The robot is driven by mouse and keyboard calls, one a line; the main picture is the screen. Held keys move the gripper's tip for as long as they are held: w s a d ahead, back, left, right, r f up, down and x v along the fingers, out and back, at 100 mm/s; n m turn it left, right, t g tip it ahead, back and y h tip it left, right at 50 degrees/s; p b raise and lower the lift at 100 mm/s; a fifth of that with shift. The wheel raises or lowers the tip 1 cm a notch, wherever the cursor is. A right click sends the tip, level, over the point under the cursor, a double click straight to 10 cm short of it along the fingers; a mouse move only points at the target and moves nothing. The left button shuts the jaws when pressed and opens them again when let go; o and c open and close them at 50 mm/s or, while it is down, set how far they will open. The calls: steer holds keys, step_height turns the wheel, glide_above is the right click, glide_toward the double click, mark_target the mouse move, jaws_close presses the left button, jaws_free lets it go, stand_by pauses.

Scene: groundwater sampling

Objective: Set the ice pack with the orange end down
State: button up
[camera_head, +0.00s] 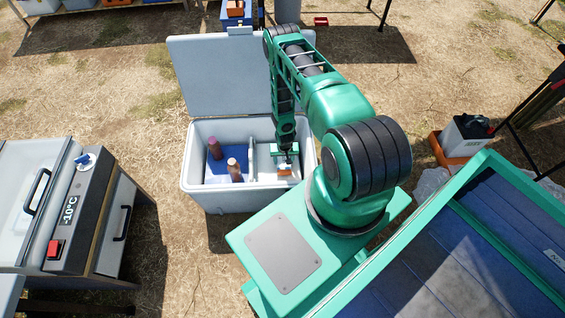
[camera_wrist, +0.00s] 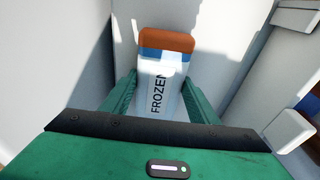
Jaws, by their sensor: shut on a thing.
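The ice pack (camera_wrist: 163,75) is white with an orange end and the word FROZEN on its face. In the wrist view it stands between the two green fingers of my gripper (camera_wrist: 165,100), which is shut on it, with the orange end at the far side. In the head view my gripper (camera_head: 286,160) reaches into the right compartment of the open cooler (camera_head: 222,200), and a small orange patch of the pack (camera_head: 284,172) shows below it. Whether the pack touches the cooler floor cannot be told.
A divider (camera_head: 252,160) splits the cooler. Its left compartment holds a blue pad (camera_head: 222,176) and two brown-capped bottles (camera_head: 215,148), (camera_head: 234,168). The lid (camera_head: 220,75) stands open behind. A freezer (camera_head: 75,200) reading -10°C is at left.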

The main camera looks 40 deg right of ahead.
steer(key=shift+f, duration=0.5)
steer(key=o, duration=1.4)
